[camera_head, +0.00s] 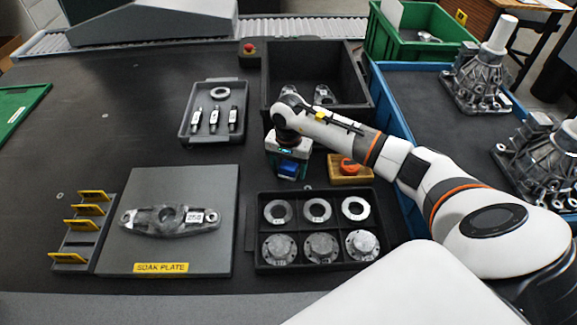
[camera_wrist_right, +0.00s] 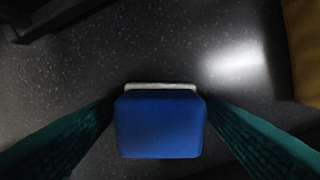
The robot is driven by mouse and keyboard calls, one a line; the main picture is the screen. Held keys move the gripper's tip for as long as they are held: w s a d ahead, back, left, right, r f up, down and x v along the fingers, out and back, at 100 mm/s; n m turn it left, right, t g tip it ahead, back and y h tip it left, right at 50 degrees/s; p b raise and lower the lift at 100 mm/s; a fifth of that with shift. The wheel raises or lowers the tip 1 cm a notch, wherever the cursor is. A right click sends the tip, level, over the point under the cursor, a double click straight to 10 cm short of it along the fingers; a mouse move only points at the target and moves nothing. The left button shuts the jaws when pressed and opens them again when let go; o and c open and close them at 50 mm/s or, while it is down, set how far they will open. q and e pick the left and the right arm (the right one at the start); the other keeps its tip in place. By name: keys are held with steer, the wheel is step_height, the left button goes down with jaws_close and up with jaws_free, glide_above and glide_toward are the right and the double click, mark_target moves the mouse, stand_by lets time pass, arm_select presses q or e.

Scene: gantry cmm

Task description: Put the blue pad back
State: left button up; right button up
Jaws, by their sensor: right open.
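The blue pad (camera_head: 289,168) is a small blue block just below my right gripper (camera_head: 290,155), in the middle of the table. In the right wrist view the blue pad (camera_wrist_right: 160,126) lies between the two green fingers of my right gripper (camera_wrist_right: 160,108), with a gap on each side. The fingers are open and do not appear to touch it. A thin pale edge shows along the pad's far side. I cannot tell whether the pad rests right on the table. My left gripper is not in view.
A wooden block (camera_head: 348,180) with an orange piece stands close right of the gripper. A black tray of rings and flanges (camera_head: 250,232) lies in front, a dark bin (camera_head: 268,78) behind. A grey tray (camera_head: 187,137) and the soak plate (camera_head: 222,190) are left. Table between them is bare.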

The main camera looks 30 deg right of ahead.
mark_target(288, 165)
step_height(288, 165, up, 12)
steer(key=shift+r, duration=0.15)
stand_by(0.3)
